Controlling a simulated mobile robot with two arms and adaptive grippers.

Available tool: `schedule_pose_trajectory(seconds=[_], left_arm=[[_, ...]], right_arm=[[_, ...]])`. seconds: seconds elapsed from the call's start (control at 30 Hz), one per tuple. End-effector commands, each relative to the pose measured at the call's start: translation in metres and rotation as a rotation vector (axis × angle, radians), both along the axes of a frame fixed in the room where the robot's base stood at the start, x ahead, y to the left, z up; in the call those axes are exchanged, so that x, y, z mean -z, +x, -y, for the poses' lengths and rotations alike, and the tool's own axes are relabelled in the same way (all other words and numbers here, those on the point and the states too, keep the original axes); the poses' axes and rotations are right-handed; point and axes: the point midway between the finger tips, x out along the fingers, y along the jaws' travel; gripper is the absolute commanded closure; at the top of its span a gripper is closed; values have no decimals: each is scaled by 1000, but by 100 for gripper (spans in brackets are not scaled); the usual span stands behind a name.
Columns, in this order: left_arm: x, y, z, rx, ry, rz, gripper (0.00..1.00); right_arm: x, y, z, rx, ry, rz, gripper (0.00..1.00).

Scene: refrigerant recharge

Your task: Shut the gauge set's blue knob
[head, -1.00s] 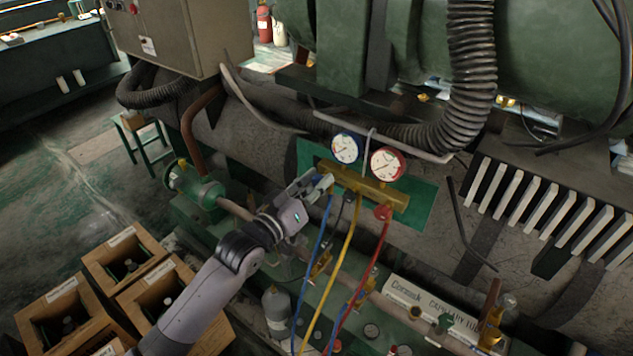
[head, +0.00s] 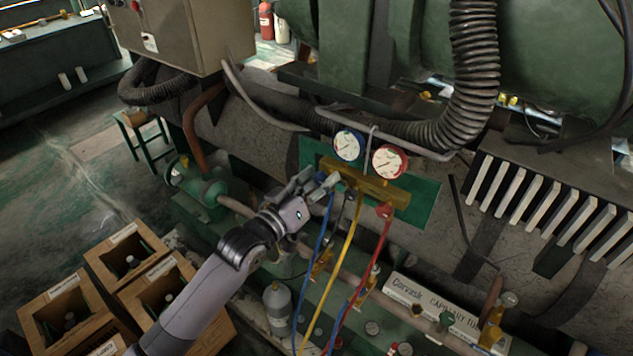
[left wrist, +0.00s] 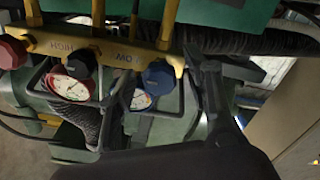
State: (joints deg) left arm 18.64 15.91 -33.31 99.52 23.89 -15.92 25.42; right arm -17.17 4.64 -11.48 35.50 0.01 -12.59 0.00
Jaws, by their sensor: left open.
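The brass gauge manifold (head: 372,187) carries a blue-rimmed gauge (head: 348,146) and a red-rimmed gauge (head: 389,161). In the left wrist view the manifold (left wrist: 105,50) appears upside down, marked HIGH and LOW. The blue knob (left wrist: 158,77) sits by the LOW mark, a dark knob (left wrist: 82,64) in the middle and a red knob (left wrist: 12,52) at the far left. My left gripper (head: 319,181) is at the manifold's left end. Its fingers are apart, one on each side of the blue knob; I cannot tell whether they touch it. In the head view the gripper largely hides this knob.
Blue, yellow (head: 345,262) and red hoses hang below the manifold. A black corrugated hose (head: 474,75) and a grey rail pass close behind the gauges. Wooden crates (head: 62,312) stand at lower left. A white box (head: 432,305) lies at lower right.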

Motion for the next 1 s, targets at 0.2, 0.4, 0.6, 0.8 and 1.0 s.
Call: schedule_pose_trajectory(seconds=[0.2, 0.4, 0.6, 0.8, 1.0], left_arm=[[1, -16, -12, -1, 0, 0, 54], [2, -51, -37, -1, 2, -3, 54], [1, -81, -59, 1, 2, -2, 54], [1, -96, -70, 0, 1, -2, 54], [0, -97, -71, 0, 0, 0, 54]], right_arm=[[0, 0, 1, 0, -1, 0, 100], [0, 0, 0, 0, 0, 0, 100], [0, 0, -1, 1, 1, 0, 100], [0, 0, -1, 1, 1, 0, 100], [0, 0, -1, 1, 1, 0, 100]])
